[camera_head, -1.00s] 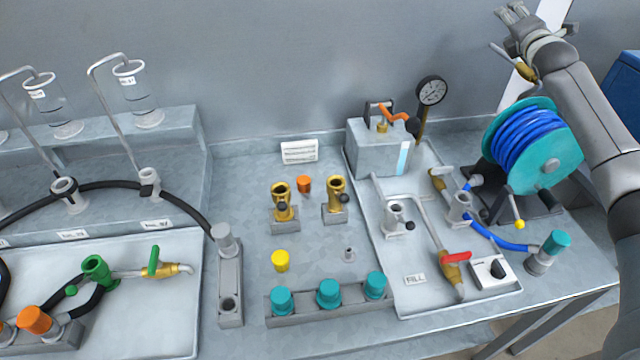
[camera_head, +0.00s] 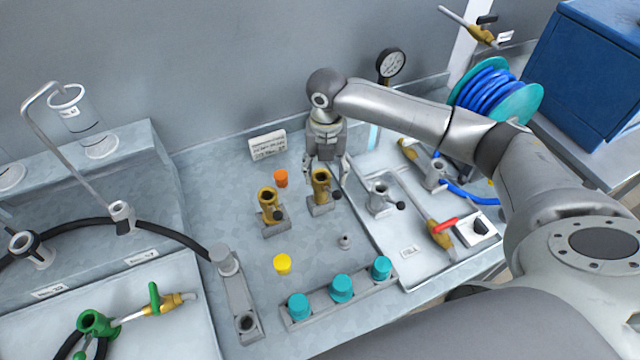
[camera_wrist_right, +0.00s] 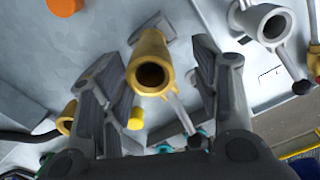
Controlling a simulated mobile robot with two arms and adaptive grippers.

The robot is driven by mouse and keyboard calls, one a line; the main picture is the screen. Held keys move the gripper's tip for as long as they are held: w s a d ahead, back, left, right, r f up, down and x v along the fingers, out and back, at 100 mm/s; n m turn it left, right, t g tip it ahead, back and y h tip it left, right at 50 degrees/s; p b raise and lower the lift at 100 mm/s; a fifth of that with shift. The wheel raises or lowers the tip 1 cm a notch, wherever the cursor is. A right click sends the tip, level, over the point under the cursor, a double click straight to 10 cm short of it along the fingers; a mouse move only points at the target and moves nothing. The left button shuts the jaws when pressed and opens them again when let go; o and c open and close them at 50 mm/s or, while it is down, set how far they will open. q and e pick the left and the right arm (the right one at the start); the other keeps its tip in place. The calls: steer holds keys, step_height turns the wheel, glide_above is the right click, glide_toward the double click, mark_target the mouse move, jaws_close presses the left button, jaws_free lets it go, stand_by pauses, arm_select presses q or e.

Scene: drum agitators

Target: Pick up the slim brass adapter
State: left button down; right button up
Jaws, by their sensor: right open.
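Two brass adapters with dark knobs stand upright on small grey blocks mid-bench in the head view: a left one (camera_head: 268,205) and a right one (camera_head: 320,187). I cannot tell surely which is the slim one. My right gripper (camera_head: 327,168) is open and points down over the right adapter. In the right wrist view this adapter (camera_wrist_right: 150,66) stands between the spread fingers, its dark open mouth toward the camera, with no clear finger contact. The other brass adapter (camera_wrist_right: 67,118) shows partly behind a finger. My left gripper is not in view.
Near the adapters are an orange cap (camera_head: 281,178), a yellow cap (camera_head: 282,264) and a small grey fitting (camera_head: 345,241). A grey rack (camera_head: 318,306) with teal caps lies in front. A grey port (camera_head: 380,198) stands on the right tray. A sign (camera_head: 267,145) stands behind.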

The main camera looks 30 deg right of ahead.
mark_target(322, 180)
steer(key=shift+s+f, duration=0.1)
steer(key=shift+f, duration=0.55)
steer(key=shift+a+f, duration=0.15)
steer(key=shift+f, duration=0.25)
steer(key=shift+a+f+p, duration=0.3)
steer(key=shift+f+p, duration=0.2)
steer(key=f, duration=0.1)
steer(key=f+p, duration=0.1)
steer(key=f, duration=0.1)
steer(key=shift+w+a+f+p, duration=0.1)
steer(key=shift+w+f+p, duration=0.15)
steer(key=shift+f+p, duration=0.1)
steer(key=shift+f, duration=0.5)
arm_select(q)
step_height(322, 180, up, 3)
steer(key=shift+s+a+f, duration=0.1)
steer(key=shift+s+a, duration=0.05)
arm_select(e)
steer(key=shift+c, duration=1.3)
jaws_close()
